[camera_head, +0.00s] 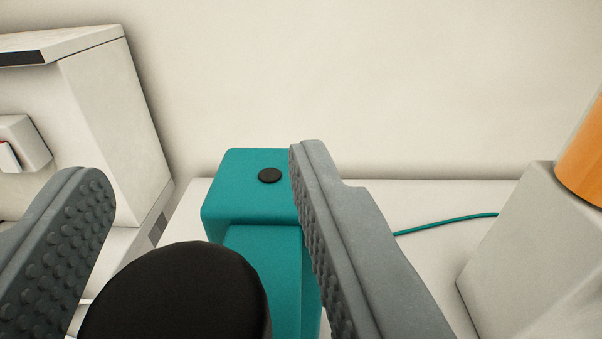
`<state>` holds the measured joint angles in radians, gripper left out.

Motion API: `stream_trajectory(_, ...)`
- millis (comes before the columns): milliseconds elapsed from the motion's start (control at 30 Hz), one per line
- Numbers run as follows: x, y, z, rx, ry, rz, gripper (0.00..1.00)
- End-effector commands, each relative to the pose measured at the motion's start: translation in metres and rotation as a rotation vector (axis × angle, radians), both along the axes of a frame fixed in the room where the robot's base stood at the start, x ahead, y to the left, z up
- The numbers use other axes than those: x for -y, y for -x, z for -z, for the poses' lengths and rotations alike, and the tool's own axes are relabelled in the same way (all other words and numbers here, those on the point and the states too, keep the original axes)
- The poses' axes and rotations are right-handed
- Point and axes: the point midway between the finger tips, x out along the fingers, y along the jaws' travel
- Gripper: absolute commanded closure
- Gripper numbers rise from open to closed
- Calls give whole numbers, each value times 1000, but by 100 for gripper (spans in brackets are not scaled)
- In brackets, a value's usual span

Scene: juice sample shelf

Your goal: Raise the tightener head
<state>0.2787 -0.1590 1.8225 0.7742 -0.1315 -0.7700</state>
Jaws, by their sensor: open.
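The tightener looks to be the teal upright machine (240,215) in the middle of the camera_head view, with a small dark round disc (270,176) on its top. A large black rounded knob (180,290) is in front of it, low in the picture and cut off by the bottom edge. I cannot tell how the knob joins the teal body. My gripper (192,170) is open, with one grey studded finger on each side of the knob. The right finger covers part of the teal body.
A white machine (110,110) stands at the left. A teal cable (445,223) runs over the white surface (420,265). A plain wall is behind.

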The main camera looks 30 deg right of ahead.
Motion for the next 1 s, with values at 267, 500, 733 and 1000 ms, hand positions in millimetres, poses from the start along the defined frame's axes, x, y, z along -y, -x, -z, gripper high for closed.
stream_trajectory(267,0,1,1,-1,0,0,48)
stream_trajectory(500,-8,20,0,0,-1,-1,48)
stream_trajectory(733,-21,54,0,0,-1,-1,48)
stream_trajectory(1000,-37,94,-1,2,0,0,48)
